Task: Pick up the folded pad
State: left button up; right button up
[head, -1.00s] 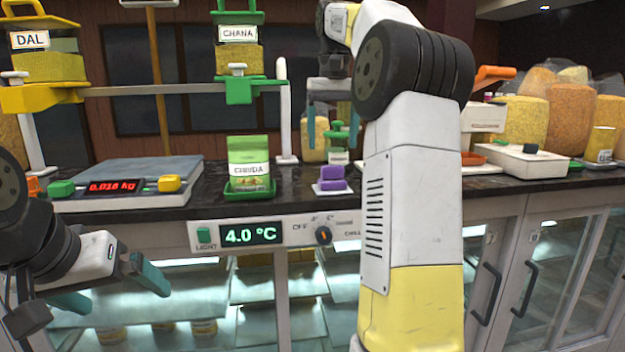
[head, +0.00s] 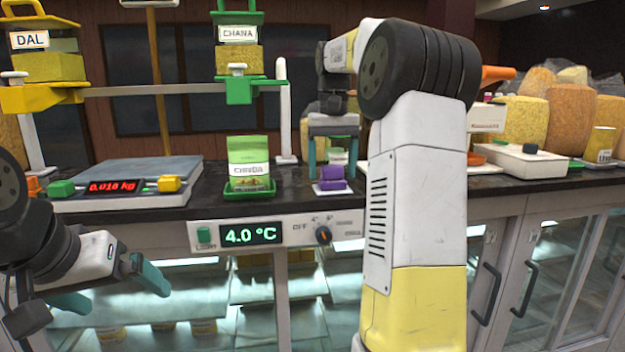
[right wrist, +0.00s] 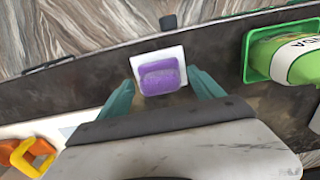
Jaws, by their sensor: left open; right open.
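The folded pad (head: 332,178) is purple and lies on a small white tile (head: 317,189) on the dark counter. My right gripper (head: 333,178) is open, pointing down, with its teal fingers to either side of the pad. In the right wrist view the pad (right wrist: 160,76) shows between the open fingers (right wrist: 163,86), with a visible gap at each side. I cannot tell whether the fingertips reach down to the pad's height. My left gripper (head: 110,287) is open and empty in front of the counter, low on the left.
A green-and-white chana packet (head: 249,160) sits in a green tray (head: 250,189) left of the pad. A scale (head: 130,182) stands further left. A small jar (head: 338,156) is partly hidden behind my right gripper. A white device (head: 528,160) stands at right.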

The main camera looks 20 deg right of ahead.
aim_at(332, 166)
jog(key=shift+c, duration=0.5)
jog(key=c, duration=1.3)
jog(key=shift+c, duration=0.2)
jog(key=shift+r, duration=0.75)
jog(key=shift+s+a+r, duration=0.1)
jog(key=shift+s+r, duration=0.05)
jog(key=shift+r, duration=0.4)
jog(key=shift+s+a+r, duration=0.1)
jog(key=shift+r, duration=0.45)
jog(key=s+a, duration=0.3)
jog(key=s, duration=0.4)
jog(key=s+a+r, duration=0.1)
jog(key=s+a, duration=0.2)
jog(key=s, duration=0.4)
jog(key=shift+a+r, duration=0.15)
jog(key=shift+a, duration=0.15)
